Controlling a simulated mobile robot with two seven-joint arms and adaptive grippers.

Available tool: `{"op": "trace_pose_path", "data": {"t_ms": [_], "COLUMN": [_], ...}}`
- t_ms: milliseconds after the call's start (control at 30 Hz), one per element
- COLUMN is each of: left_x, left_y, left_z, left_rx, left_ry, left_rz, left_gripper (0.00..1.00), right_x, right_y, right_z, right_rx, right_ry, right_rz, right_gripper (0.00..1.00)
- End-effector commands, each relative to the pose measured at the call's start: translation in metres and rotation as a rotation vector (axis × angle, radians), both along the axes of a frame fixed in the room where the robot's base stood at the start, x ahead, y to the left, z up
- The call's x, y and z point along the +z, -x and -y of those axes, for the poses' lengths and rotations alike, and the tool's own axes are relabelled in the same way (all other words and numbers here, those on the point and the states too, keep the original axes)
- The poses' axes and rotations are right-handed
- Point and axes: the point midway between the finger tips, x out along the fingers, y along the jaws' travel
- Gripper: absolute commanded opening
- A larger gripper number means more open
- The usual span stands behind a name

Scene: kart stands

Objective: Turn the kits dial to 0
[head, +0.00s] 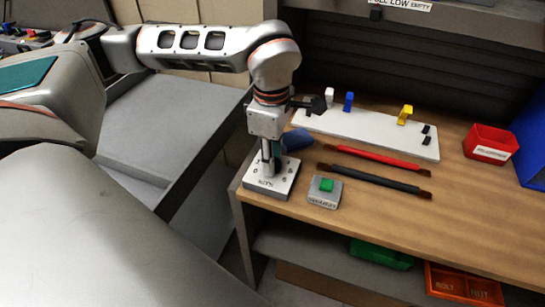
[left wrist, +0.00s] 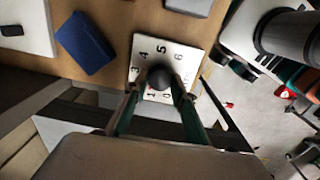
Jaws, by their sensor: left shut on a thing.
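The kits dial's light plate (head: 284,187) sits at the left front corner of the wooden bench. In the left wrist view its plate (left wrist: 190,55) shows printed numbers around a dark round knob (left wrist: 160,76). My left gripper (head: 268,170) points straight down over the plate; it also shows in the left wrist view (left wrist: 163,90). Its two fingers are closed on the knob from either side. The knob is hidden by the fingers in the head view. I cannot tell which number the knob points to. My right gripper is not in view.
A grey box with a green button (head: 326,185) stands just right of the dial. A blue block (head: 297,139) lies behind it. Red (head: 375,158) and black (head: 370,180) cables lie to the right, before a white board (head: 365,132) with hooks. A red bin (head: 488,145) stands farther right.

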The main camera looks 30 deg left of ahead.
Motion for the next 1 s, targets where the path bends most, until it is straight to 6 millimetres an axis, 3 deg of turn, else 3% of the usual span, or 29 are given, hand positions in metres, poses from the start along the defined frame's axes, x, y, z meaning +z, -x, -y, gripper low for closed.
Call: {"op": "trace_pose_path", "data": {"t_ms": [600, 1000], "left_x": [-0.0006, -0.0003], "left_y": [0.0006, 0.0004], "left_z": [0.0009, 0.0011], "left_rx": [0.583, 0.875], "left_ry": [0.0, 0.0], "left_rz": [-0.001, 0.0], "left_gripper": [0.04, 0.04], "right_x": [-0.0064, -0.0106], "right_y": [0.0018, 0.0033], "right_z": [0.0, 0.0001], "right_rx": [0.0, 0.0], "right_ry": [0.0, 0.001], "right_rz": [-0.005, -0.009], "right_gripper": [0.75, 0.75]}}
